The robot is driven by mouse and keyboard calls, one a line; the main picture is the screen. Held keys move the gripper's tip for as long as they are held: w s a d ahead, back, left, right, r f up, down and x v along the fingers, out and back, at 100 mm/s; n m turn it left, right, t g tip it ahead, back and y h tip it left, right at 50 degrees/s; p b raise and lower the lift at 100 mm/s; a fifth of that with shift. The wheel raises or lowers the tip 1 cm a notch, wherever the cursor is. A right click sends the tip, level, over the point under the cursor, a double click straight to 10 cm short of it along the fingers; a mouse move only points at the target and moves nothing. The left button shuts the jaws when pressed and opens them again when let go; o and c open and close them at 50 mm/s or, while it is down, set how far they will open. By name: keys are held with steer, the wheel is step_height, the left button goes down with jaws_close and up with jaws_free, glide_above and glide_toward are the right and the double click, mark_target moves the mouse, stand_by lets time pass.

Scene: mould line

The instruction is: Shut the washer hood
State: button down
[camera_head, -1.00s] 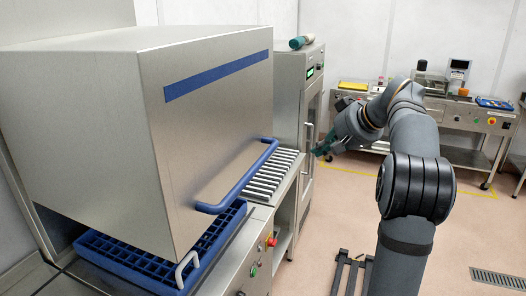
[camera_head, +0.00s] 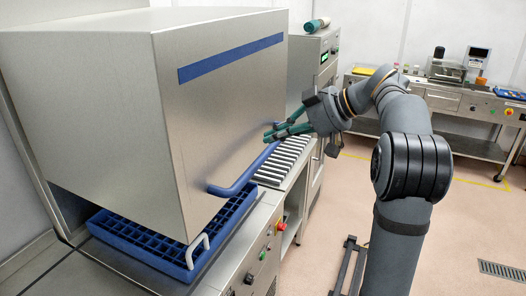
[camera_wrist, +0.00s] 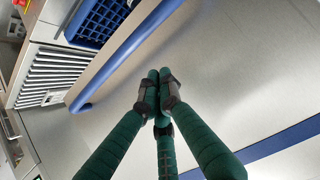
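The washer hood (camera_head: 225,125) is a large steel box with a blue stripe and a blue bar handle (camera_head: 236,186) low on its front. Its lower edge hangs above a blue rack (camera_head: 130,240), with a gap between. My gripper (camera_head: 270,134) has green fingers and is near the far end of the handle, in front of the hood. In the wrist view the fingertips of my gripper (camera_wrist: 157,88) are together with nothing seen between them. The handle (camera_wrist: 125,50) runs beside them, apart in that view; whether they touch the hood face (camera_wrist: 230,70) I cannot tell.
A red button (camera_head: 281,225) is on the front panel. A workbench (camera_head: 450,100) stands at the back right.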

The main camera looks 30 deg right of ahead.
step_height(320, 180, down, 6)
steer(key=w+a+p, duration=0.1)
steer(key=w, duration=0.1)
steer(key=shift+w+a+r, duration=0.25)
steer(key=shift+w, duration=0.1)
step_height(320, 180, down, 29)
steer(key=b, duration=3.4)
steer(key=shift+a+r+b, duration=0.15)
steer(key=shift+a+b, duration=0.05)
steer(key=shift+b, duration=0.1)
steer(key=shift+d, duration=0.15)
steer(key=w+a+r+p+v, duration=0.1)
steer(key=p+v, duration=0.3)
steer(key=v, duration=0.9)
steer(key=shift+r+p, duration=0.35)
steer(key=shift+r, duration=0.3)
